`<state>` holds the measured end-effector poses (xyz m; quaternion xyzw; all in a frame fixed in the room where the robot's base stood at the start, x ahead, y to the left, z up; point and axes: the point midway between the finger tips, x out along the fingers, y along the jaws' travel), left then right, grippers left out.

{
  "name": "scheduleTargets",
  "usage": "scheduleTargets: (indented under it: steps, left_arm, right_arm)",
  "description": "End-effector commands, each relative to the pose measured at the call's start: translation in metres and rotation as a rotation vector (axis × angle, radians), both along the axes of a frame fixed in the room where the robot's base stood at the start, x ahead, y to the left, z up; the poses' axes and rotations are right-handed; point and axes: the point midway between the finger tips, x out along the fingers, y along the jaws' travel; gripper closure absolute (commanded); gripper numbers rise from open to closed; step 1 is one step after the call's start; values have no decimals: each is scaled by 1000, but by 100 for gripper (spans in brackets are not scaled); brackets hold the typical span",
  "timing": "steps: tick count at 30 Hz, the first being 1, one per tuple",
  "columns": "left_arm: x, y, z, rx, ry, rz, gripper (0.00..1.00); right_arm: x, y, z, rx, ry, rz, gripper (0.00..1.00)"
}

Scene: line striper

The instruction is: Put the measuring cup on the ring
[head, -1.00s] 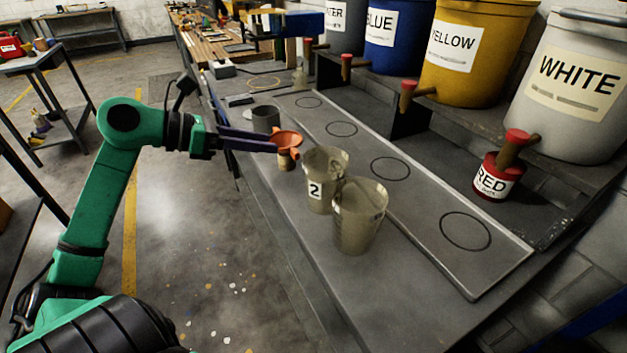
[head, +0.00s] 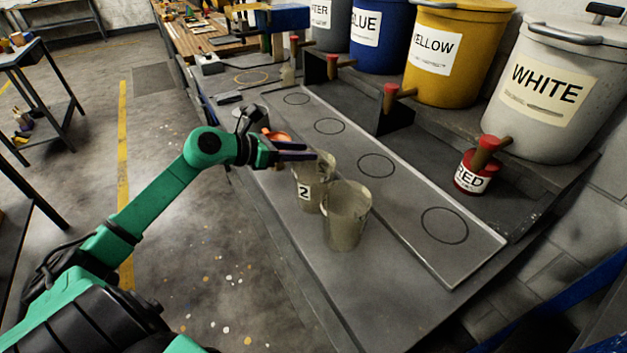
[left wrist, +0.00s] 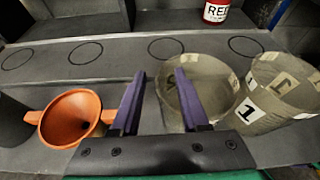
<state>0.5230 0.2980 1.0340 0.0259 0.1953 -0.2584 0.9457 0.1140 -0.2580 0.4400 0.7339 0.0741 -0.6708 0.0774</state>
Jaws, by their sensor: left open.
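A translucent measuring cup marked 2 (head: 308,194) stands upright on the grey bench. A second translucent cup (head: 346,222) stands close to its right; in the left wrist view this cup (left wrist: 275,100) shows a label 1. My left gripper (head: 312,150) is open at the far left rim of cup 2. In the left wrist view, one finger of my left gripper (left wrist: 160,76) overlaps cup 2 (left wrist: 218,80) and the other is left of it; whether they touch it is unclear. Several black rings, such as the one nearest the cups (head: 376,165), mark the long plate. My right gripper is out of view.
An orange funnel (left wrist: 72,118) is close left of the left gripper. A red can (head: 474,178) stands behind the plate. Yellow (head: 450,70) and white (head: 548,110) tapped buckets line the shelf.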

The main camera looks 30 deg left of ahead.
Motion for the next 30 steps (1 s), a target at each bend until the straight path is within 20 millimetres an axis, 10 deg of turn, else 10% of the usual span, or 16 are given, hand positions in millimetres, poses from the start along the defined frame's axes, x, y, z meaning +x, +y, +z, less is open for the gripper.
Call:
scheduleTargets:
  steps: [6, 10, 30]
  left_arm:
    - [1, -1, -2, 0, 1, 0, 55]
    - [1, -1, -1, 0, 1, 0, 100]
    - [1, -1, -2, -1, 1, -1, 100]
  right_arm:
    - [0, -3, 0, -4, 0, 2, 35]
    - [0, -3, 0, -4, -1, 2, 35]
    - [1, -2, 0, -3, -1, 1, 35]
